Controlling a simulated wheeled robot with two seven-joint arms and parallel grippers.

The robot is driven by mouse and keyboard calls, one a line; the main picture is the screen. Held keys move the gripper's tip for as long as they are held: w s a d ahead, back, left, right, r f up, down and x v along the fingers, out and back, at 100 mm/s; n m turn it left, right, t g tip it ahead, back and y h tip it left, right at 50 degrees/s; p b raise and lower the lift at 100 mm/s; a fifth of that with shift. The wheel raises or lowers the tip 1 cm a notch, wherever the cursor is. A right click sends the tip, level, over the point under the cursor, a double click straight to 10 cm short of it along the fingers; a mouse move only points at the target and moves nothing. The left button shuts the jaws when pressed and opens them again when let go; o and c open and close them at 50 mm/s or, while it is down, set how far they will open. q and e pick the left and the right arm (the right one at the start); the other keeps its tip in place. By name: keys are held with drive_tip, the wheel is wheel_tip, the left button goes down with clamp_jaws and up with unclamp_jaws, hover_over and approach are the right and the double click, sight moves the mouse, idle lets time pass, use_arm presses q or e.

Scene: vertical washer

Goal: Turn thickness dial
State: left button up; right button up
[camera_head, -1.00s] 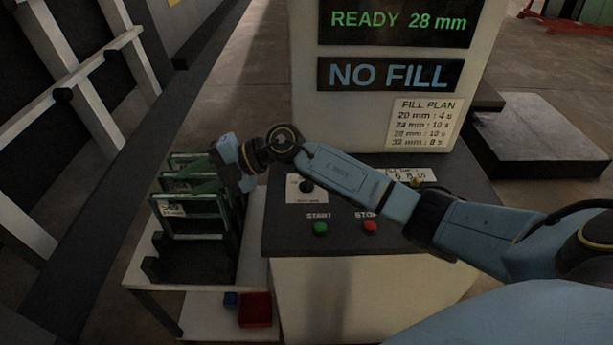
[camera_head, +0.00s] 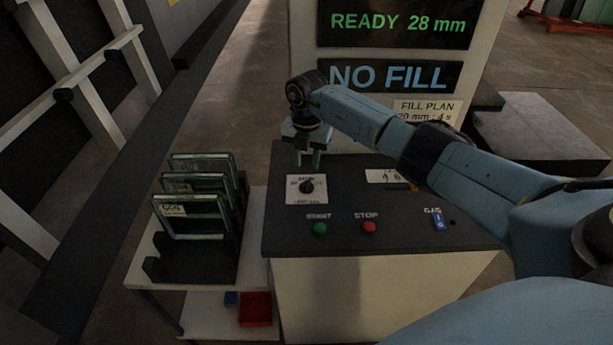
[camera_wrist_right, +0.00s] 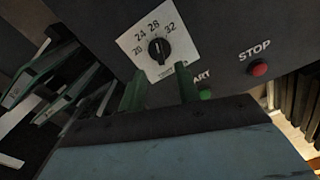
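The thickness dial is a black knob (camera_head: 307,186) on a white plate at the left of the dark control panel (camera_head: 345,235). In the right wrist view the knob (camera_wrist_right: 159,48) sits on a plate marked 20, 24, 28 and 32, with its light mark near 28. My right gripper (camera_head: 308,162) is above and just behind the dial, pointing down. Its two green fingers (camera_wrist_right: 158,92) are apart, with nothing between them and no contact with the knob visible. My left gripper is not in view.
The display (camera_head: 393,24) reads READY 28 mm; the sign below reads NO FILL. A green START button (camera_head: 320,229), red STOP button (camera_head: 369,227) and blue GAS switch (camera_head: 438,221) are on the panel. Green-framed panes (camera_head: 192,215) stand in a rack at left. A red bin (camera_head: 255,309) is below.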

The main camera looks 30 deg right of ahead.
sight(307, 182)
wheel_tip(307, 182, down, 7)
drive_tip(key=shift+r, duration=0.1)
idle(0.3)
clamp_jaws()
